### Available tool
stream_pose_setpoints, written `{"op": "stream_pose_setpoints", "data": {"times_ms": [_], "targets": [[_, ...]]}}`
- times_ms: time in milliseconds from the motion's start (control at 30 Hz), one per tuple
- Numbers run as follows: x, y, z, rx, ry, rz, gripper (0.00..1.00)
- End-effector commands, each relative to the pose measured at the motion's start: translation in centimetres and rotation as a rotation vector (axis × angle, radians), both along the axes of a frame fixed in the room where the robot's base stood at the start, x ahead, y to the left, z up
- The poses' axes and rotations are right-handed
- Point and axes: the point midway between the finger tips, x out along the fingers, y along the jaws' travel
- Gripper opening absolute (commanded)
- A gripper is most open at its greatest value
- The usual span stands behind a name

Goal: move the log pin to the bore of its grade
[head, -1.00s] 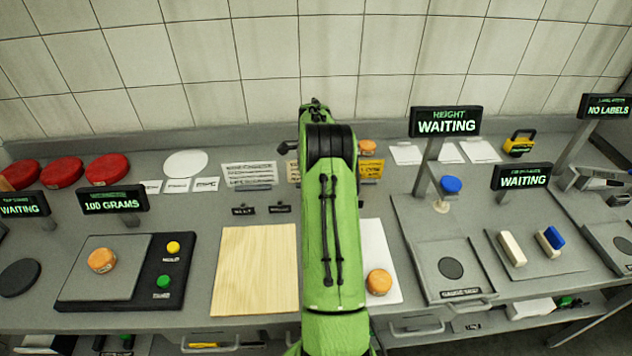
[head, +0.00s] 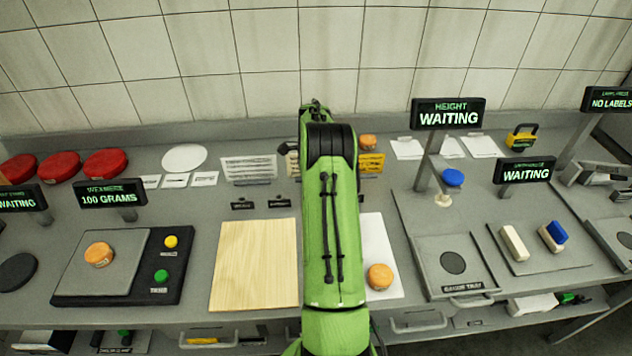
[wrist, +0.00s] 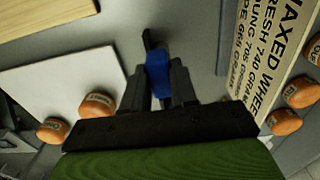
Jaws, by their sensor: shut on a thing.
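In the wrist view my gripper (wrist: 160,84) has its two dark fingers closed on a small blue piece (wrist: 158,68), which I take to be the log pin. A slim black part (wrist: 150,40) shows just beyond it; I cannot tell whether it belongs to the blue piece. My green arm hides the gripper and the piece in the head view. No bore can be made out clearly. Two small black labels (head: 243,205) (head: 279,201) stand behind the wooden board, too small to read. A printed card (wrist: 275,60) listing waxed wheel grades and grams lies right of my gripper in the wrist view.
A scale (head: 110,275) bearing an orange wheel (head: 99,254) stands left of the wooden board (head: 255,275). The height display (head: 447,114) and gauge tray (head: 455,285) are at right. Red wheels (head: 60,165) stand back left.

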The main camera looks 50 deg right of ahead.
Motion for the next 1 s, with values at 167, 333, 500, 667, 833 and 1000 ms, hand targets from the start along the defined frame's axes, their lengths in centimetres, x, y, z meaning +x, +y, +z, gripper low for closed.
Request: {"op": "stream_pose_setpoints", "data": {"times_ms": [167, 333, 500, 667, 833, 1000], "targets": [[0.0, 0.0, -0.5, 0.0, 0.0, 0.0, 0.0], [0.0, 0.0, -0.9, 0.0, 0.0, 0.0, 0.29], [0.0, 0.0, -0.8, 0.0, 0.0, 0.0, 0.55], [0.0, 0.0, -0.8, 0.0, 0.0, 0.0, 0.57], [0.0, 0.0, -0.4, -0.001, -0.001, 0.0, 0.57], [0.1, -0.1, 3.0, -0.005, -0.003, 0.0, 0.57]]}}
